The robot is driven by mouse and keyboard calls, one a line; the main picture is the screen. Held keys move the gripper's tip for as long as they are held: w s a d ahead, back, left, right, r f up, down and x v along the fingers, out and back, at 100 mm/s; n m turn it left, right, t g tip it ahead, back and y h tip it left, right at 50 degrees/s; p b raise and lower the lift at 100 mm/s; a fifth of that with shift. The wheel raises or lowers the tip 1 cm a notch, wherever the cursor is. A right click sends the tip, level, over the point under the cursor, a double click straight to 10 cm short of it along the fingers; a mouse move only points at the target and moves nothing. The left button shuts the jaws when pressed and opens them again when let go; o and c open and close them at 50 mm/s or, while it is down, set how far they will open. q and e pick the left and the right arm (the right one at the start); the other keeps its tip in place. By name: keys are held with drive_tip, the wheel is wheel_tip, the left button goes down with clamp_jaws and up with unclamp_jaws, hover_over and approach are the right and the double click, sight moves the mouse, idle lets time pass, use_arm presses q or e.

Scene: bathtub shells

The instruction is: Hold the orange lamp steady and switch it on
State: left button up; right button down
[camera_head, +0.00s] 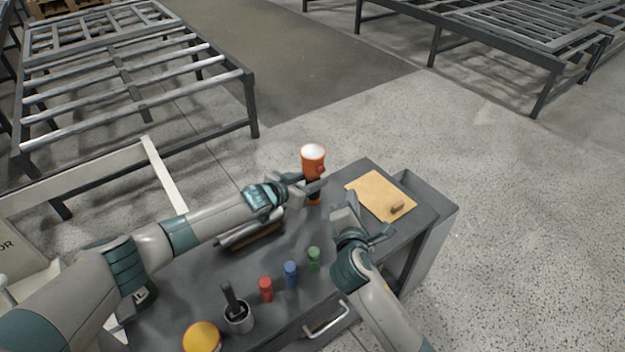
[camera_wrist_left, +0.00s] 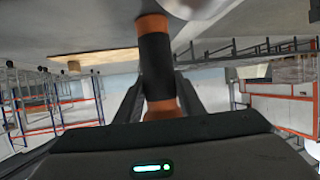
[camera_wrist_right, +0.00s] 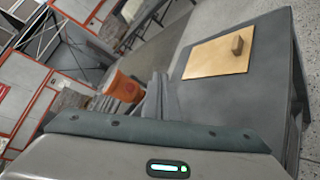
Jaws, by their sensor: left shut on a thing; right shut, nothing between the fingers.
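The orange lamp (camera_head: 313,163) stands roughly upright at the far edge of the grey table, with a white rounded top and a small red knob on its right side. I cannot tell whether it is lit or whether its base touches the table. My left gripper (camera_head: 312,188) is shut around its dark grip, which shows between the fingers in the left wrist view (camera_wrist_left: 156,70). My right gripper (camera_head: 343,208) is shut and empty, apart from the lamp and nearer the table's front. In the right wrist view the lamp's orange body (camera_wrist_right: 124,86) is partly hidden behind the fingers.
A tan board (camera_head: 375,195) with a small brown block (camera_head: 397,208) lies on the table's right. Red (camera_head: 266,289), blue (camera_head: 290,274) and green (camera_head: 314,259) bottles, a dark cup (camera_head: 239,318) and a yellow-topped container (camera_head: 201,337) stand in front. Metal racks (camera_head: 130,85) stand beyond.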

drive_tip(key=shift+w, duration=0.1)
drive_tip(key=w+a, duration=0.5)
drive_tip(key=w, duration=0.1)
drive_tip(key=shift+w+a, duration=0.25)
drive_tip(key=shift+w, duration=0.1)
drive_tip(key=shift+w+a, duration=0.35)
drive_tip(key=shift+w, duration=0.05)
idle(2.7)
drive_tip(key=shift+s+d, duration=0.1)
drive_tip(key=shift+s, duration=0.05)
drive_tip(key=shift+s+d, duration=0.25)
drive_tip(key=shift+s, duration=0.05)
drive_tip(key=shift+s+d, duration=0.1)
idle(0.4)
drive_tip(key=shift+s+d, duration=0.9)
drive_tip(key=shift+s, duration=0.25)
drive_tip(key=shift+s+d, duration=0.9)
drive_tip(key=shift+s, duration=0.2)
